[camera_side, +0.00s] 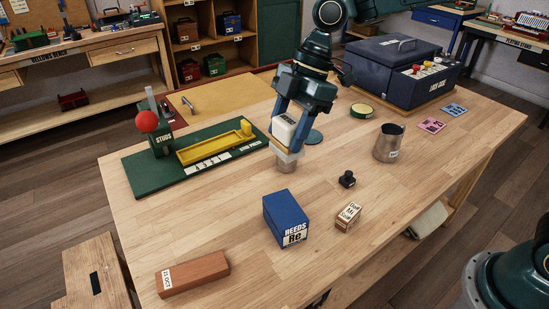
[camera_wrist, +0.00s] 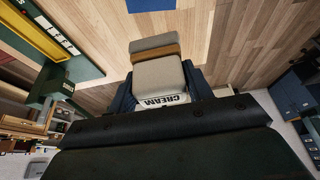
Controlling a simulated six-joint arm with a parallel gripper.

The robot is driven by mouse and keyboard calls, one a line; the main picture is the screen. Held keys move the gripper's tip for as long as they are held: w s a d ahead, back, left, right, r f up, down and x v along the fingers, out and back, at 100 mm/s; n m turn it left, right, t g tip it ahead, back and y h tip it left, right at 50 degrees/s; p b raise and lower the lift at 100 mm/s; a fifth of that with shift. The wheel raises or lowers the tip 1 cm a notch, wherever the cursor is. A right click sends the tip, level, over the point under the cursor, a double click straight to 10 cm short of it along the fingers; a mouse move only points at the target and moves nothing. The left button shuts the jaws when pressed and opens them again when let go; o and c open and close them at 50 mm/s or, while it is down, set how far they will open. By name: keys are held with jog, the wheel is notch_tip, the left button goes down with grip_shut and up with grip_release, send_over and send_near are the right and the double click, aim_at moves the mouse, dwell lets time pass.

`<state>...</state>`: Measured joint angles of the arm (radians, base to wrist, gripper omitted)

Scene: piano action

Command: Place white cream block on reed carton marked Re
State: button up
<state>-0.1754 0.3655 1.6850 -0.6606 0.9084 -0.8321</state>
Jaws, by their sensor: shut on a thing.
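The white cream block (camera_side: 285,129) is held up off the table between the blue fingers of my gripper (camera_side: 287,142). It also shows in the wrist view (camera_wrist: 160,78), with the word CREAM on its near end. A tan strip and a greyish piece show just past the block there; I cannot tell whether they belong to it. The reed carton marked Re (camera_side: 286,218) is a blue box standing upright on the table, with a white REEDS Re label on its front. It is in front of and below my gripper, apart from the block. A blue corner (camera_wrist: 150,4) shows at the wrist view's top edge.
A green stud press (camera_side: 150,180) with a red knob is at left. A small labelled block (camera_side: 348,217) stands right of the carton, with a black stamp (camera_side: 347,180) behind it. A metal cup (camera_side: 388,143) is further right. A reddish bar (camera_side: 193,275) lies front left.

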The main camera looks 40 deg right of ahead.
aim_at(303, 146)
notch_tip(303, 146, down, 16)
jog(key=shift+f, duration=0.1)
dwell(0.8)
jog(key=o, duration=1)
jog(key=shift+f, duration=0.1)
jog(key=shift+r, duration=0.2)
jog(key=v, duration=1)
jog(key=shift+d+r, duration=0.15)
jog(key=shift+r, duration=0.25)
jog(key=shift+d+r, duration=0.2)
jog(key=shift+r, duration=0.35)
